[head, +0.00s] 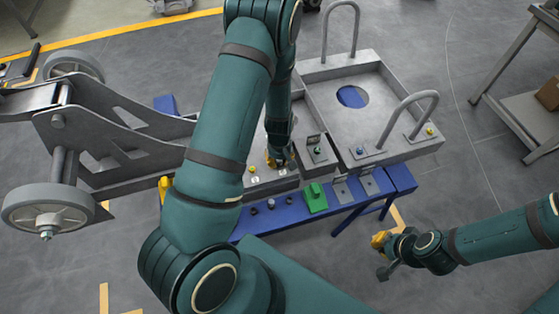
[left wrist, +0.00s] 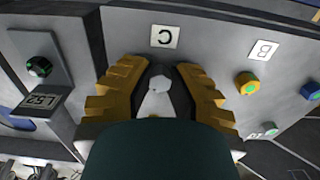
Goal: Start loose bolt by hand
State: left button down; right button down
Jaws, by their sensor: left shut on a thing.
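In the left wrist view, the yellow fingers of my left gripper (left wrist: 163,95) are shut around a pale grey bolt (left wrist: 159,83) with a hex head. It is at the grey chassis plate (left wrist: 205,65), beside the label C (left wrist: 165,36). How deep the bolt sits is hidden. A yellow bolt with a green top (left wrist: 248,84) is at the label B (left wrist: 264,50). In the head view my left gripper (head: 277,162) is low over the plate, partly hidden by its own arm. My right gripper (head: 382,254) hangs over the floor, apart from everything; its finger gap is unclear.
A dark bolt with a green top (left wrist: 39,66) sits on a raised block beside the plate. A blue bench (head: 345,206) in front holds several dark bolts and a green block (head: 316,198). A handled grey tray (head: 325,88) is behind.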

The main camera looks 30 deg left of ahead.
pick_arm(q)
jog(key=c, duration=0.9)
grip_release()
notch_tip(320, 180, up, 12)
jog(key=s+d+f+m+h, duration=0.1)
jog(key=s+d+f+m, duration=0.1)
jog(key=d, duration=0.4)
jog(key=s+d+f+m+t+h, duration=0.1)
jog(key=s+d+f+m, duration=0.2)
jog(key=s+d+f, duration=0.1)
jog(key=s+d+f+m+h, duration=0.2)
jog(key=s+d+f, duration=0.2)
jog(key=d, duration=0.3)
jog(key=shift+s+d+m+t, duration=0.25)
jog(key=shift+d+m+t, duration=0.05)
jog(key=shift+m, duration=0.1)
